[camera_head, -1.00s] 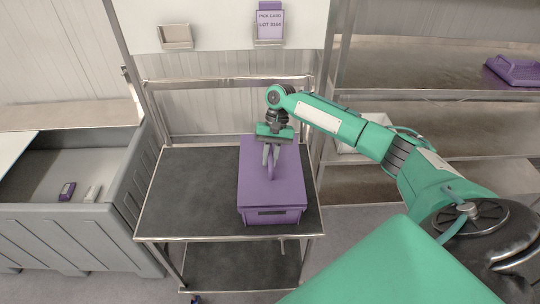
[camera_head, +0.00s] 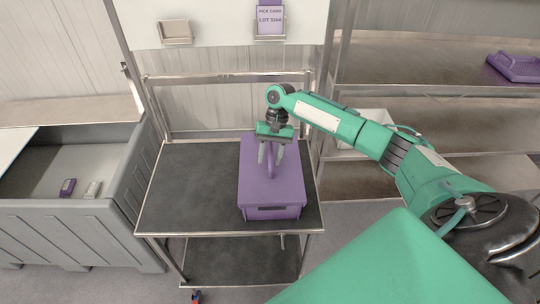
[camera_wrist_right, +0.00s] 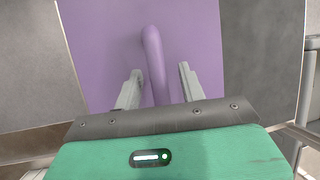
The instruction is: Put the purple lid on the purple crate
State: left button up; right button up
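The purple crate (camera_head: 272,213) stands on the dark top of the metal cart. The purple lid (camera_head: 257,187) lies over the crate's top, with a raised handle (camera_wrist_right: 155,62) across its middle. In the head view the lid looks level and covers the crate; only the crate's front wall with a dark slot shows. My right gripper (camera_head: 271,160) is above the lid. Its two fingers are spread on either side of the handle, with a gap visible on both sides in the right wrist view (camera_wrist_right: 157,85). My left gripper is out of view.
The cart top (camera_head: 190,190) is bare left of the crate. A grey bin (camera_head: 75,235) with small items stands at the left. Shelves (camera_head: 430,125) at the right hold another purple object (camera_head: 515,68) and a white container. A pick card (camera_head: 270,20) hangs above.

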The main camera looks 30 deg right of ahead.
jog(key=shift+w+d+r, duration=0.1)
jog(key=shift+d+r, duration=0.1)
jog(key=shift+r, duration=0.1)
jog(key=b+v, duration=0.4)
jog(key=v, duration=0.9)
jog(key=shift+b, duration=0.35)
